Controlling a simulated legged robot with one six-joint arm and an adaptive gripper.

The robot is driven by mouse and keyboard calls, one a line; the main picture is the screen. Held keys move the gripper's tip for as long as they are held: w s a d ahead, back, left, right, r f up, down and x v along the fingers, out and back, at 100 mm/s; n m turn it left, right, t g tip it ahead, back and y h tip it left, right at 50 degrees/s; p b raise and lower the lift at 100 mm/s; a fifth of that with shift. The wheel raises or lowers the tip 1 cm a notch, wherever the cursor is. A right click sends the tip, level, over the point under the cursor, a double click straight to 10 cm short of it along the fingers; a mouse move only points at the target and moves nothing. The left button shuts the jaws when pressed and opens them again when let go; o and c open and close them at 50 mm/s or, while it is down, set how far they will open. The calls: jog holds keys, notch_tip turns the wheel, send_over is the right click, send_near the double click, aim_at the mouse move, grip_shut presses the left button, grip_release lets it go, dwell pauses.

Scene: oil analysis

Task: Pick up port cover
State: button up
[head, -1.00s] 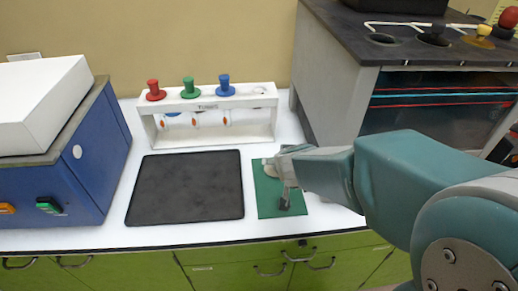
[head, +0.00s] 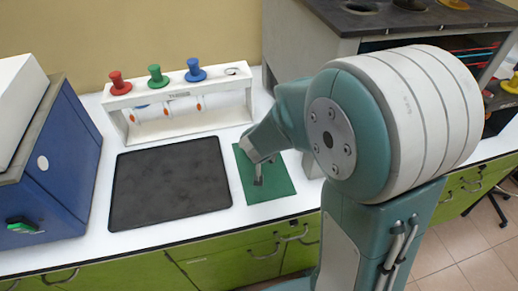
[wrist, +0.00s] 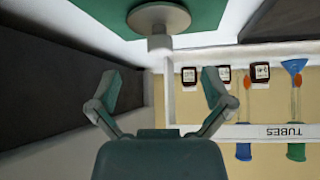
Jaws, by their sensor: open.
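The port cover (wrist: 158,18) is a pale round disc with a short knob, at the top edge of the wrist view. It lies on a green mat (wrist: 205,14), which also shows in the head view (head: 280,187). My gripper (wrist: 158,84) is open and empty. Its two fingers are spread to either side of the cover's line, with the knob beyond the fingertips and not between them. In the head view my gripper (head: 258,176) is over the green mat. There my arm and gripper hide the cover.
A white rack labelled TUBES (head: 180,117) with red, green and blue stoppers stands behind a black mat (head: 170,182). A blue machine (head: 50,165) is at left. A grey cabinet (head: 315,45) with round top ports stands close behind my arm. White counter is bare around the mats.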

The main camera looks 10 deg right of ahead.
jog(key=shift+w+a+f, duration=0.45)
jog(key=shift+a+f, duration=0.1)
jog(key=shift+a, duration=0.1)
jog(key=shift+w+d+f, duration=0.15)
jog(key=shift+d, duration=0.1)
jog(key=w+d+f, duration=0.2)
jog(key=shift+w+f, duration=0.2)
jog(key=shift+f, duration=0.2)
jog(key=shift+w+a+f, duration=0.1)
jog(key=shift+w+f, duration=0.1)
jog(key=shift+w, duration=0.05)
jog(key=shift+w+a+f, duration=0.1)
jog(key=shift+a, duration=0.2)
jog(key=shift+d, duration=0.25)
jog(key=c, duration=1.4)
